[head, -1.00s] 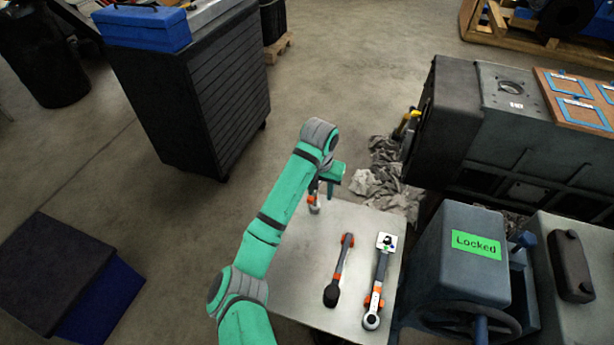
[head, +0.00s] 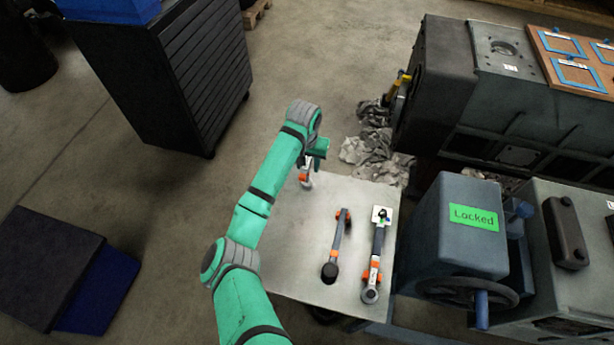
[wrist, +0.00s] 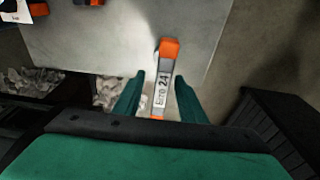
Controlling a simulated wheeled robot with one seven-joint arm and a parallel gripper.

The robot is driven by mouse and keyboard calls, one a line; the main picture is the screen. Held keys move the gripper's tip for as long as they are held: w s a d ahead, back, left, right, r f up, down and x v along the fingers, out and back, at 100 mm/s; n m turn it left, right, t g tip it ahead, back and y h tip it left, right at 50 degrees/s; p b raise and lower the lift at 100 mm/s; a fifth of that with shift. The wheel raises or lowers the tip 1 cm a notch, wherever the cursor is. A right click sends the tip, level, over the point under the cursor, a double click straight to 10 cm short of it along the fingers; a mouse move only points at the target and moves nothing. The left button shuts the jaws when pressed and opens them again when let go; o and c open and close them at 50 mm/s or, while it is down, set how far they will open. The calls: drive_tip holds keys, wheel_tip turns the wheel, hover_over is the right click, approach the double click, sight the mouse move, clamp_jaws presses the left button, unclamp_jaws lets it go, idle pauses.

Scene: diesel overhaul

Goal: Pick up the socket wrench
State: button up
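A short tool with an orange end and a white label (head: 306,181) is at the table's far left corner, under my gripper. My gripper (wrist: 159,77) is open, with one finger on each side of this tool and gaps visible between. In the head view my gripper (head: 314,158) partly hides the tool. A dark-headed tool with orange bands (head: 336,246) lies mid-table. A longer tool with a ring end (head: 376,262) lies to its right. I cannot tell for certain which is the socket wrench.
The pale table (head: 290,268) has bare surface left of the tools. A grey vise-like block marked "Locked" (head: 455,235) stands close on the right. Crumpled rags (head: 365,152) lie beyond the table, and a dark drawer cabinet (head: 165,75) stands at upper left.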

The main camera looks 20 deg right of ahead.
drive_tip(key=shift+w+f, duration=0.15)
drive_tip(key=shift+f, duration=0.7)
drive_tip(key=shift+w+f, duration=0.15)
drive_tip(key=shift+f, duration=0.7)
clamp_jaws()
drive_tip(key=shift+w, duration=0.1)
drive_tip(key=shift+r, duration=0.15)
drive_tip(key=shift+r, duration=0.5)
drive_tip(key=s+d+r, duration=0.1)
drive_tip(key=s+r, duration=1)
drive_tip(key=s, duration=0.3)
drive_tip(key=shift+r, duration=0.4)
